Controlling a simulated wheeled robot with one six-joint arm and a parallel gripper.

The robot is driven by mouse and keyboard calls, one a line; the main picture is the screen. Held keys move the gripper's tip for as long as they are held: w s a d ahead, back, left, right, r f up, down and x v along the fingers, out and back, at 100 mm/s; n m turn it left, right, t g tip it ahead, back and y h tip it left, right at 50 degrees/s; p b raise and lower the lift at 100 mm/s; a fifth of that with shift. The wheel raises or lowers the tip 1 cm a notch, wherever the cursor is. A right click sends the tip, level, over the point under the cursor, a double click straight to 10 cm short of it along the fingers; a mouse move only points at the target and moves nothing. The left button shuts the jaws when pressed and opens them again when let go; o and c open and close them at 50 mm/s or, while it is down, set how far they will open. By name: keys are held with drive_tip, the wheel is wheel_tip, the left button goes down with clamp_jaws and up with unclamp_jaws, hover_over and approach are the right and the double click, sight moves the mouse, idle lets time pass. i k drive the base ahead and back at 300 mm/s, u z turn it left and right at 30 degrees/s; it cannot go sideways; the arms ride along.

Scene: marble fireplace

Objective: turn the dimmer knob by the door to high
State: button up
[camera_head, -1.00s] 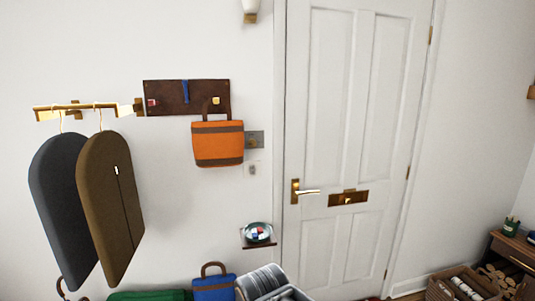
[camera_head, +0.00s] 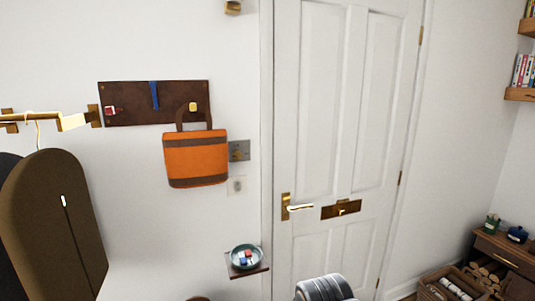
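The dimmer, a grey metal plate (camera_head: 243,150) with a small brass-coloured knob, is on the white wall just left of the door. An orange bag (camera_head: 195,160) with brown bands hangs beside it and covers part of its left side. The knob's setting is too small to read. A smaller pale plate (camera_head: 237,186) sits below it. The white panelled door (camera_head: 345,120) is shut, with a brass lever handle (camera_head: 296,208). My gripper is not in view.
The bag hangs from a brown peg board (camera_head: 130,104). A small shelf holding a dish (camera_head: 246,257) juts out below the dimmer. Garments (camera_head: 55,220) hang at left. The wall between garments and bag is bare.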

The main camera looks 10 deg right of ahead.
sight(236, 155)
drive_tip(key=u, duration=0.05)
drive_tip(key=i, duration=1)
drive_tip(key=u, duration=0.45)
